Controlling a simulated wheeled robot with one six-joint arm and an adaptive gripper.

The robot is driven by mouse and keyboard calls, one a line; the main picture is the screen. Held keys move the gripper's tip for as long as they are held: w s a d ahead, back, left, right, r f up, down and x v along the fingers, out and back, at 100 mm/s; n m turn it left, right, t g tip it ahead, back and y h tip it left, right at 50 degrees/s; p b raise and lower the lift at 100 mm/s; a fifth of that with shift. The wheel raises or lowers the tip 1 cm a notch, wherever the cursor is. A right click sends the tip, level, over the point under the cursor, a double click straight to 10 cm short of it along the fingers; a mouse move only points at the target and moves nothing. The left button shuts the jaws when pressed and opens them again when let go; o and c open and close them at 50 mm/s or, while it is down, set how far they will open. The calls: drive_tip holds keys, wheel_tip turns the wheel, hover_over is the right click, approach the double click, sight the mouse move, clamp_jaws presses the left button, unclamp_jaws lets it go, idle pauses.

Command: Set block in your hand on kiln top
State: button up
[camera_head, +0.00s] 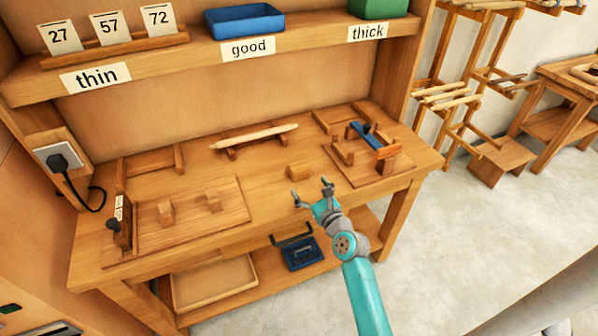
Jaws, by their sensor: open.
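My gripper (311,191) is open and empty above the front edge of the wooden workbench (277,200). A small wooden block (299,170) sits on the bench top just beyond the fingertips, apart from them in the picture. Two similar small blocks stand on the left board, one at its middle (213,200) and one further left (166,212). I see no block in my gripper. Nothing in view can be recognised as a kiln.
A shelf above the bench holds number cards, a blue bin (245,21) and a green bin (378,7). A wooden fixture with a blue strip (368,136) stands at the right. A pale rod (253,136) rests on supports at the back. The bench middle is mostly clear.

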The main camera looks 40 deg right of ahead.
sight(302, 171)
drive_tip(key=shift+s+d+m+h, duration=0.3)
drive_tip(key=shift+s+m+h, duration=0.15)
drive_tip(key=shift+m, duration=0.55)
drive_tip(key=x, duration=0.6)
drive_tip(key=shift+f, duration=0.1)
drive_tip(key=shift+f+x, duration=0.1)
drive_tip(key=shift+x, duration=1.05)
drive_tip(key=shift+f+x, duration=0.15)
drive_tip(key=shift+x, duration=0.95)
drive_tip(key=shift+d, duration=0.1)
drive_tip(key=c, duration=1.4)
wheel_tip(302, 171, up, 10)
drive_tip(key=shift+f, duration=0.1)
drive_tip(key=shift+s, duration=0.1)
